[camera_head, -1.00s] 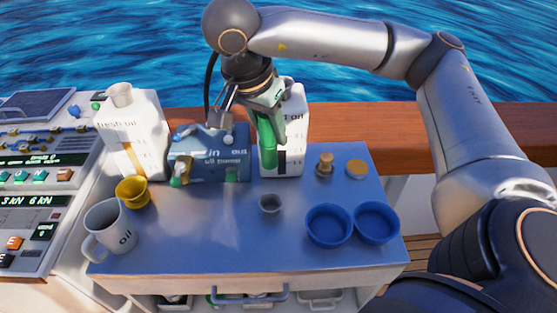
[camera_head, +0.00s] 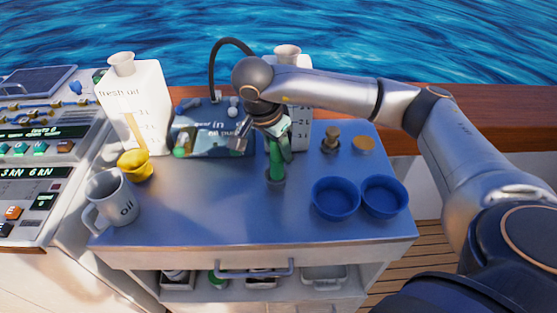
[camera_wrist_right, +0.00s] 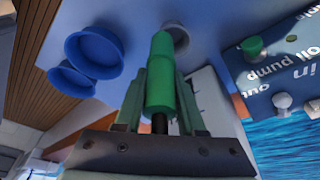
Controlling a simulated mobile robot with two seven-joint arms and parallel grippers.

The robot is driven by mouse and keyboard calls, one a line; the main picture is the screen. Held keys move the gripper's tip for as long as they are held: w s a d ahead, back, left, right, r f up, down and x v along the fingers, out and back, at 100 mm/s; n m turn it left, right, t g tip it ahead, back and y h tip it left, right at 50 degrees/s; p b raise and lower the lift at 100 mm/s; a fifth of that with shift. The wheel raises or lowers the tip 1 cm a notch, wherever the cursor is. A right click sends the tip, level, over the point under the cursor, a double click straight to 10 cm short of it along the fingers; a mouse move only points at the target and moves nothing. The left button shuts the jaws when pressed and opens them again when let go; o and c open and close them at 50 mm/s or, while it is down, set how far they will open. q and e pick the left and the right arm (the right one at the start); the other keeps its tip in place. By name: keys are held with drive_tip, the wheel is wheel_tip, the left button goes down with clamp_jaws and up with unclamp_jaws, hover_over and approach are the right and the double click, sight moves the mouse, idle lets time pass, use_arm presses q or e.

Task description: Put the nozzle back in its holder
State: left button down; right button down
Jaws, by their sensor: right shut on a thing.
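The green nozzle (camera_head: 276,163) points down in my right gripper (camera_head: 276,151). My right gripper is shut on it, and the wrist view also shows the nozzle (camera_wrist_right: 161,75) between the fingers. The holder, a small grey cup (camera_head: 275,183) on the blue tabletop, is directly below the nozzle. The nozzle's lower end overlaps the cup's mouth in the head view. In the wrist view the cup (camera_wrist_right: 180,36) shows partly behind the nozzle tip. I cannot tell whether the tip is inside it. My left gripper is not in view.
Two blue bowls (camera_head: 336,198) stand to the right of the holder. The oil pump box (camera_head: 212,130) is behind left, with a white container (camera_head: 301,128) behind the arm. A yellow funnel cup (camera_head: 136,166) and oil mug (camera_head: 111,200) stand left. The tabletop (camera_head: 205,205) between is clear.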

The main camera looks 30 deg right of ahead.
sight(279, 159)
drive_tip(key=shift+w+d+f, duration=0.2)
drive_tip(key=shift+w+f, duration=0.2)
drive_tip(key=shift+f, duration=0.6)
drive_tip(key=shift+w+d+f, duration=0.2)
drive_tip(key=shift+w+f, duration=0.15)
drive_tip(key=shift+f, duration=0.65)
drive_tip(key=shift+w+d+f, duration=0.2)
drive_tip(key=shift+w+f, duration=0.2)
drive_tip(key=shift+f, duration=0.6)
drive_tip(key=shift+f, duration=0.2)
drive_tip(key=c, duration=0.5)
unclamp_jaws()
drive_tip(key=shift+r, duration=0.1)
drive_tip(key=shift+r+p, duration=0.25)
drive_tip(key=shift+p, duration=0.1)
drive_tip(key=v, duration=1.1)
drive_tip(key=shift+r+b, duration=0.35)
drive_tip(key=shift+b, duration=0.05)
